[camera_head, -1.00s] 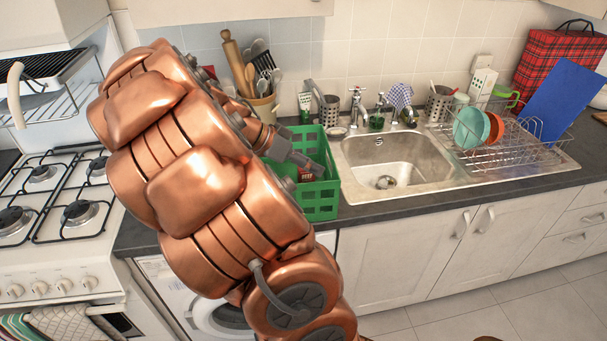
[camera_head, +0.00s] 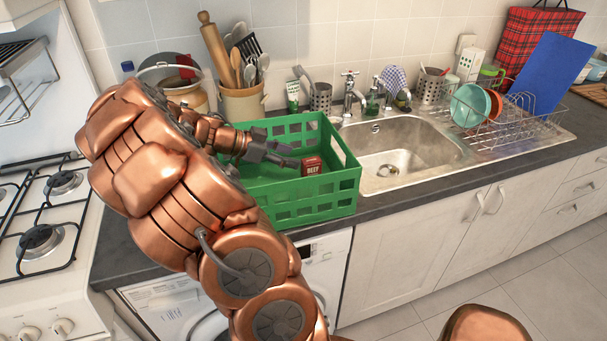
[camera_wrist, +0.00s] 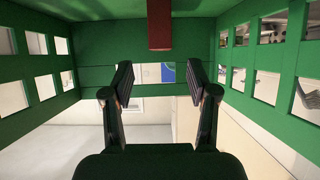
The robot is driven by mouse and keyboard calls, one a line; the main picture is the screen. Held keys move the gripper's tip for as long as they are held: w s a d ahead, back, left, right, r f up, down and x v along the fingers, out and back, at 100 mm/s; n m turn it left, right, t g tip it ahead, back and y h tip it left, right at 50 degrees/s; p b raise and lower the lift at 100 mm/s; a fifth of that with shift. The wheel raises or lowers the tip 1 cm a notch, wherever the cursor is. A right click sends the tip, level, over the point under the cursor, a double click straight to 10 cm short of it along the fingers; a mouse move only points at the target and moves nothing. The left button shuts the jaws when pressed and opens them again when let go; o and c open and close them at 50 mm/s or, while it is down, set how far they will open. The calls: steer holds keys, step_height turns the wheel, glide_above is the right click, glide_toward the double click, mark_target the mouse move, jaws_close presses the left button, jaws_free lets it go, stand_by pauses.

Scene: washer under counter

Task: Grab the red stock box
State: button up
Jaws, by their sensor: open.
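The red stock box (camera_head: 311,165), labelled BEEF, stands inside the green crate (camera_head: 318,192) on the counter, towards its right part. My gripper (camera_head: 285,155) reaches over the crate from the left, with its fingertips close to the box's left side in the head view. In the wrist view, the red box (camera_wrist: 160,25) shows at the top centre, beyond the fingertips and between their lines. My gripper (camera_wrist: 160,82) is open there, its two dark fingers well apart with nothing between them. The green crate walls (camera_wrist: 245,105) rise on both sides. Contact with the box is not visible.
The sink (camera_head: 400,150) lies right of the crate, with a dish rack (camera_head: 510,125) beyond it. A utensil pot (camera_head: 243,103) stands behind the crate. The gas stove (camera_head: 40,225) is at left. The counter's front edge runs just before the crate.

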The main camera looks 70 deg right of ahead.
mark_target(310, 160)
steer(key=shift+p+x, duration=1)
steer(key=shift+x, duration=0.7)
steer(key=p+x, duration=0.1)
steer(key=x, duration=0.2)
steer(key=shift+s+d+r+p, duration=0.1)
steer(key=shift+s+d+p, duration=0.05)
steer(key=shift+s+p, duration=0.15)
steer(key=shift+s+d+f, duration=0.15)
steer(key=shift+d+f, duration=0.1)
steer(key=shift+f, duration=0.05)
jaws_close()
